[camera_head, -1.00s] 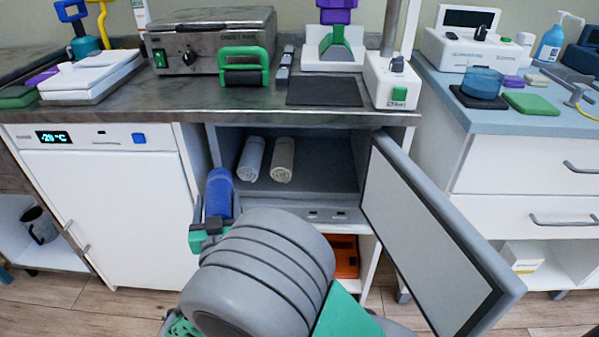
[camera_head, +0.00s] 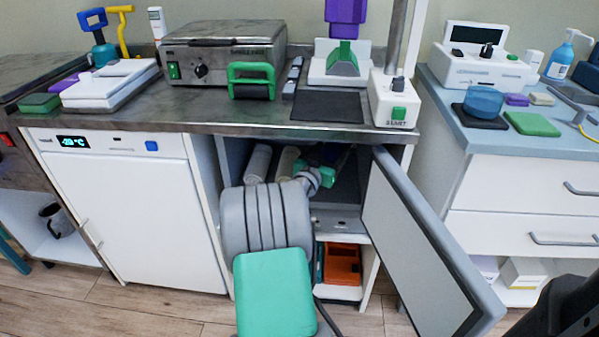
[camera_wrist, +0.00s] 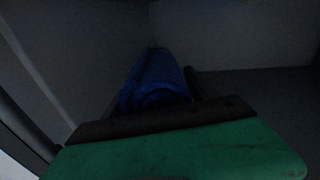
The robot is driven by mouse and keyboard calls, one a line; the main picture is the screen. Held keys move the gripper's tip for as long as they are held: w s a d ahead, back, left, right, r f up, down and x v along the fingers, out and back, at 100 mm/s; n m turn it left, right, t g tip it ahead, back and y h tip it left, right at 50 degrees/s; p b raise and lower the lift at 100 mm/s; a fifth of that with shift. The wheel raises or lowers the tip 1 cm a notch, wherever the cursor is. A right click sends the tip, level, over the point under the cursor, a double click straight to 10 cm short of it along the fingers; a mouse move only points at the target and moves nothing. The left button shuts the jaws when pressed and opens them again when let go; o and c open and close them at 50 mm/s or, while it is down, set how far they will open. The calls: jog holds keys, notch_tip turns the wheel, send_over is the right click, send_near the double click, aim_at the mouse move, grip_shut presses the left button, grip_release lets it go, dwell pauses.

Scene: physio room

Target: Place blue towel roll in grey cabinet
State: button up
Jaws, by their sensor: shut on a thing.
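The grey cabinet (camera_head: 351,192) under the counter is open, with its door (camera_head: 420,245) swung out to the right. My gripper (camera_head: 330,163) is inside its upper compartment, right of the two pale rolls. It is shut on the blue towel roll (camera_wrist: 156,78), which points away from the wrist camera toward the dark back corner. In the head view the blue roll is mostly hidden by my gripper and the shadow. Whether the roll touches the shelf cannot be told.
A whitish roll (camera_head: 258,163) and a beige roll (camera_head: 286,162) lie at the left of the compartment. An orange bin (camera_head: 342,264) stands on the shelf below. The counter edge (camera_head: 270,128) is close above my arm, and the open door stands to its right.

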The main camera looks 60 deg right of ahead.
notch_tip(320, 180, down, 9)
jog(key=b, duration=0.3)
jog(key=shift+f, duration=0.2)
jog(key=shift+r, duration=0.1)
jog(key=o, duration=1.4)
jog(key=shift+a, duration=0.1)
jog(key=shift+o, duration=0.2)
jog(key=a+p, duration=0.1)
jog(key=a, duration=1.1)
jog(key=shift+s, duration=0.4)
